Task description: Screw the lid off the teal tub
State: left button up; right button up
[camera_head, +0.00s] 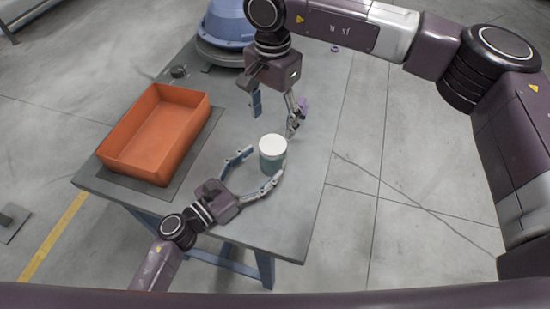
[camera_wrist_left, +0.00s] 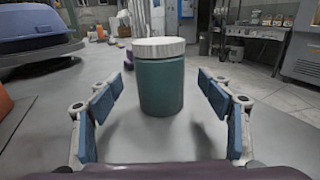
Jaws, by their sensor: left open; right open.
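The teal tub (camera_head: 272,161) stands upright on the grey table, with its white lid (camera_head: 273,145) on top. In the left wrist view the tub (camera_wrist_left: 160,86) and lid (camera_wrist_left: 159,47) are centred between the fingers. My left gripper (camera_head: 262,164) is open, with its fingers on either side of the tub; the wrist view shows a gap on both sides. My right gripper (camera_head: 274,109) is open and empty, above the table and behind the tub, pointing down. A small purple thing (camera_head: 303,106) shows beside its right finger.
An orange bin (camera_head: 158,133) stands on a dark mat at the table's left. A blue round-based object (camera_head: 226,32) stands at the back. A small dark part (camera_head: 179,71) lies near the back left edge. The table's front right is clear.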

aim_at(263, 163)
pick_arm(q)
jog(key=x, duration=0.3)
jog(key=shift+w+d, duration=0.25)
pick_arm(e)
jog(key=shift+s+a, duration=0.1)
jog(key=shift+a, duration=0.05)
pick_arm(q)
jog(key=shift+w+d, duration=0.4)
